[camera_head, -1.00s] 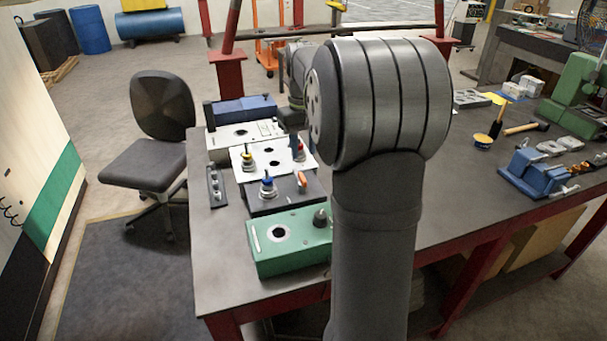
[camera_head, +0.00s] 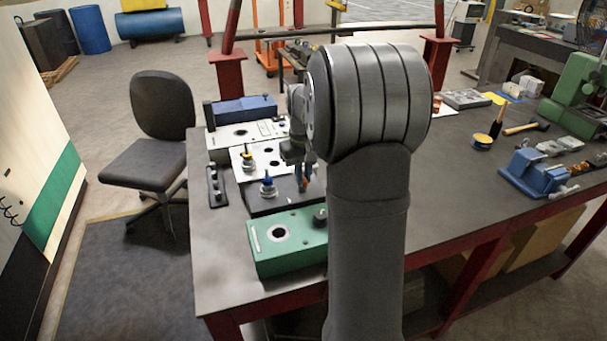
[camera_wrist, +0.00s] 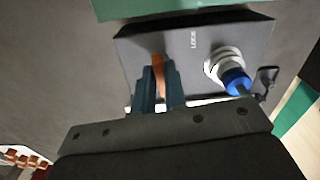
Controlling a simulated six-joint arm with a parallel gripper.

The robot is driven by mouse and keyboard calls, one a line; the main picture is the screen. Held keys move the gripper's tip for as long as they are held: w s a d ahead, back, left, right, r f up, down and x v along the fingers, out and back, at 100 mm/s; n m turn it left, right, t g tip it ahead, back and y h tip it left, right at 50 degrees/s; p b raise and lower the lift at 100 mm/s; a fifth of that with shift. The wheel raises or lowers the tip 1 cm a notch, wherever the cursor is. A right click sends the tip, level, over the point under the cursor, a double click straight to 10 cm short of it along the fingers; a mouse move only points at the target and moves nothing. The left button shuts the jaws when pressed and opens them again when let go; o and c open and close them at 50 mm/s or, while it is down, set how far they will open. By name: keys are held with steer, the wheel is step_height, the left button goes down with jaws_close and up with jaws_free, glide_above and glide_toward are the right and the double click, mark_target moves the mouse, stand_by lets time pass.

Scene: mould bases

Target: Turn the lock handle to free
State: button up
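The lock handle (camera_wrist: 158,63) is a small orange lever on a dark base plate (camera_wrist: 133,50) marked "LOCK". In the head view the handle (camera_head: 304,184) is partly covered by my gripper (camera_head: 300,168). In the wrist view my gripper (camera_wrist: 163,84) has its two dark blue fingers on either side of the handle, with the handle showing between them. The fingers look apart; whether either one touches the handle is unclear. A blue-topped post with a silver collar (camera_wrist: 228,72) stands on the same plate, to the right in the wrist view.
A green base (camera_head: 290,255) with a black knob stands in front of the dark plate. A white plate (camera_head: 240,150) with a yellow-marked post stands behind it. A small dark strip (camera_head: 217,187) lies to the left. The bench's front left is clear.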

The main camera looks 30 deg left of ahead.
jaws_close()
steer(key=shift+m, duration=0.8)
steer(key=o, duration=0.7)
jaws_free()
steer(key=shift+c, duration=0.2)
step_height(320, 180, up, 18)
steer(key=shift+f, duration=0.25)
